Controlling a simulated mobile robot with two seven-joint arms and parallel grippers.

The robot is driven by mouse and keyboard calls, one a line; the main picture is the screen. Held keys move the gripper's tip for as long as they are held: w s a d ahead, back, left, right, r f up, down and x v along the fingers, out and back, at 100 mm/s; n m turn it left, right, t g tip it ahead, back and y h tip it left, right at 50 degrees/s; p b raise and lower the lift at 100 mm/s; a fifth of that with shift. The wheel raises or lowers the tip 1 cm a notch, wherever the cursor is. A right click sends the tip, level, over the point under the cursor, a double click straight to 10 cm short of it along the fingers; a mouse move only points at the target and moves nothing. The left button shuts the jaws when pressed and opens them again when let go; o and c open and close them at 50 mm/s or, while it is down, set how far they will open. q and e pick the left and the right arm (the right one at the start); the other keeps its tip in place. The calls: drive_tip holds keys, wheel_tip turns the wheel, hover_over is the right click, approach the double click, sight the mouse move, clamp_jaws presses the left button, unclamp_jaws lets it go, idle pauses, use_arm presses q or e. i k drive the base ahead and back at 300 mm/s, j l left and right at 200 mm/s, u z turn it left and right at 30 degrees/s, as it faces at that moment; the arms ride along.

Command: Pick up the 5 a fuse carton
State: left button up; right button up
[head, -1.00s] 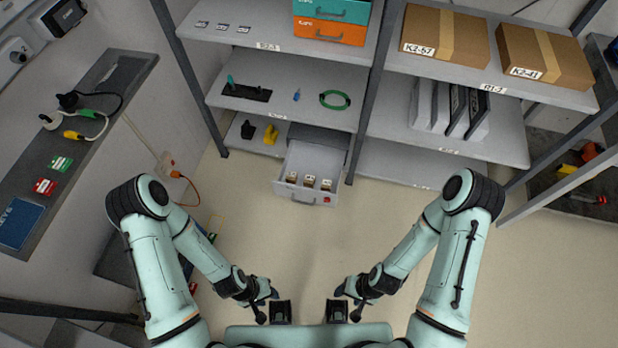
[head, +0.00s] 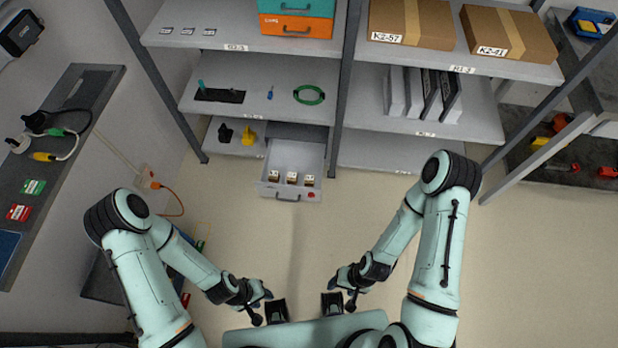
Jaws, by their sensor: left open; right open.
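Three small cartons with white tops stand in a row near the front of an open grey drawer (head: 300,157) under the shelves: a left one (head: 274,177), a middle one (head: 291,178) and a right one (head: 309,181). Their print is too small to read, so I cannot tell which is the 5 A fuse carton. My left gripper (head: 276,311) is open and empty, low in the view. My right gripper (head: 332,304) is open and empty beside it. Both are well short of the drawer.
Shelves above hold brown boxes (head: 411,24), an orange case (head: 296,27), a green cable coil (head: 309,95) and binders (head: 425,94). A side bench (head: 62,110) runs along the left wall. The floor (head: 400,225) before the drawer is clear.

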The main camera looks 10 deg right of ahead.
sight(273, 176)
drive_tip(key=i+u, duration=0.75)
drive_tip(key=i+l+u, duration=0.4)
drive_tip(key=i+j, duration=0.05)
drive_tip(key=j, duration=0.05)
